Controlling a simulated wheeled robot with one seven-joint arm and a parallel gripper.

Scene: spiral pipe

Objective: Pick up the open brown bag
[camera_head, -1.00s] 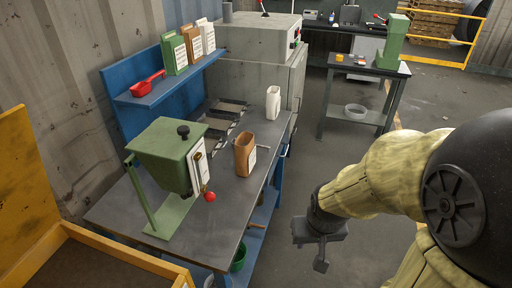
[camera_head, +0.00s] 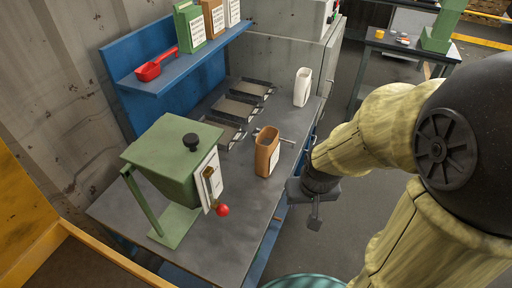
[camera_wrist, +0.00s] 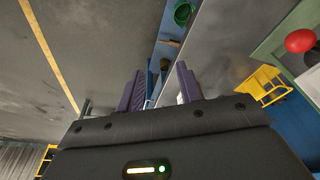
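The open brown bag (camera_head: 267,152) stands upright on the grey workbench (camera_head: 240,222), right of the green machine, with a white label on its front. My gripper (camera_head: 316,212) is to the right of the bag, beyond the bench's right edge, and apart from it. In the wrist view the two fingers of my gripper (camera_wrist: 160,88) are spread with a gap and nothing between them. The brown bag cannot be made out in the wrist view.
A green machine (camera_head: 172,155) with a red knob stands left of the bag. A white open bag (camera_head: 302,87) stands farther back. Closed bags (camera_head: 214,18) and a red scoop (camera_head: 156,65) are on the blue shelf (camera_head: 190,66). Several dark flat plates lie along the bench's back.

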